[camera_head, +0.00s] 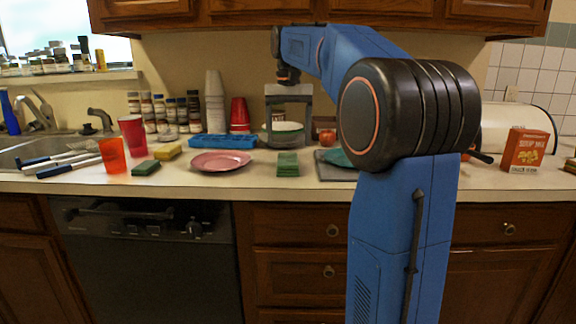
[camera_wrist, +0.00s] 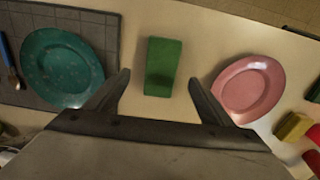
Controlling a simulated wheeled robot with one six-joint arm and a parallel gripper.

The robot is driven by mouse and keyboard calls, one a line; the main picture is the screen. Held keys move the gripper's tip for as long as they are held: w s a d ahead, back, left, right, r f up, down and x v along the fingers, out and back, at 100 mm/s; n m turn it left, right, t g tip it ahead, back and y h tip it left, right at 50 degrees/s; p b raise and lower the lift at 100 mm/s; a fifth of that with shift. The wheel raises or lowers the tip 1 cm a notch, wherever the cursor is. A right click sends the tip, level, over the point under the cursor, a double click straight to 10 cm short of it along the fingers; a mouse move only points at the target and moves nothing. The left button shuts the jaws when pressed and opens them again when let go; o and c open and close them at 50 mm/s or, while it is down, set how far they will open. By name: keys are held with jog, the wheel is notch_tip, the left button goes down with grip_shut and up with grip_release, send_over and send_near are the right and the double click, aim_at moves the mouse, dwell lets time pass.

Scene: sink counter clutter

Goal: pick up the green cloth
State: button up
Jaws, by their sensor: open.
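The green cloth (camera_head: 288,163) is a small folded rectangular stack near the counter's front edge, between the pink plate and the dark mat. In the wrist view the green cloth (camera_wrist: 163,67) lies flat, centred beyond and between my fingertips. My gripper (camera_head: 288,144) points down above the counter, behind and above the cloth in the head view. In the wrist view my gripper (camera_wrist: 160,78) has its two fingers spread wide apart. Nothing is between them, and they do not appear to touch the cloth.
A pink plate (camera_head: 220,162) lies left of the cloth. A teal plate (camera_head: 338,157) on a dark mat (camera_head: 330,172) lies right. A dark green sponge (camera_head: 146,167), yellow sponge (camera_head: 168,152) and orange cup (camera_head: 112,155) stand farther left. Bare counter surrounds the cloth.

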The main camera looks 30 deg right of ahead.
aim_at(288, 158)
jog(key=shift+w+f, duration=0.15)
jog(key=shift+f, duration=3.1)
jog(key=c, duration=1.1)
